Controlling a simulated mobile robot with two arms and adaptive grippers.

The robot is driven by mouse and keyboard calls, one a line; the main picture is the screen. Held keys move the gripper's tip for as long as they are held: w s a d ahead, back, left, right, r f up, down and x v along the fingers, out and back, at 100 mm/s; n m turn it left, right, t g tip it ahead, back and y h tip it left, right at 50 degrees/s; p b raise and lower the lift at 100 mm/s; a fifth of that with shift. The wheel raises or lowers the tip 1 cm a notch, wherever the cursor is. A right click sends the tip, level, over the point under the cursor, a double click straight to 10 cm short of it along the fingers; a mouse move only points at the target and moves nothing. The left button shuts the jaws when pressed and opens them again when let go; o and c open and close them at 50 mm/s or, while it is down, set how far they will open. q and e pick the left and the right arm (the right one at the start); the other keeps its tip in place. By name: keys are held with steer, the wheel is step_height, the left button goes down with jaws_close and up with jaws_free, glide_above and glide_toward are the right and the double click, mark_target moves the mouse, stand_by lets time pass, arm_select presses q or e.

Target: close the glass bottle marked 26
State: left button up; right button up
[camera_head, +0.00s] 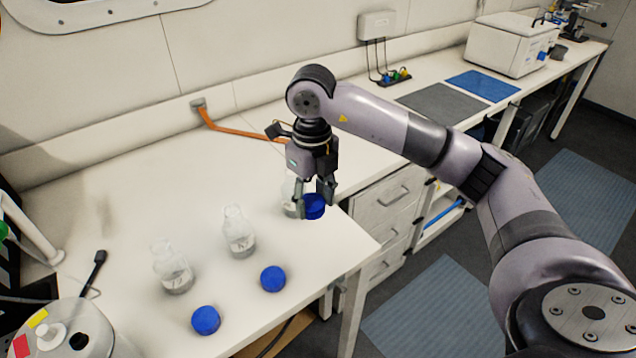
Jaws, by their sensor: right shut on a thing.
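My right gripper (315,203) comes down from above near the table's right side, its fingers shut on a blue cap (314,208). A clear glass bottle (290,197) stands just behind and left of that gripper, partly hidden by it. Two more open clear glass bottles stand to the left, a middle one (239,233) and a left one (173,268), each with a little clear liquid. Their markings are too small to read, so I cannot tell which is 26. Two blue caps lie loose in front, the middle cap (273,279) and the left cap (205,320). My left gripper is not in view.
The white table (130,215) is clear behind the bottles. A round white device (85,335) sits at the lower left. An orange strap (235,132) lies near the wall. Drawers (385,215) stand below the counter, with grey and blue mats (483,86) farther right.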

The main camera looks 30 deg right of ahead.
steer(key=s+a+f+n, duration=0.2)
steer(key=s+n, duration=0.3)
steer(key=n, duration=1.1)
steer(key=s+a+f+n, duration=0.3)
steer(key=s+a+n, duration=0.2)
steer(key=n, duration=1.2)
steer(key=shift+s+a+n+b, duration=0.2)
steer(key=shift+s+n+b, duration=0.1)
steer(key=shift+s+b, duration=0.15)
steer(key=shift+f, duration=0.1)
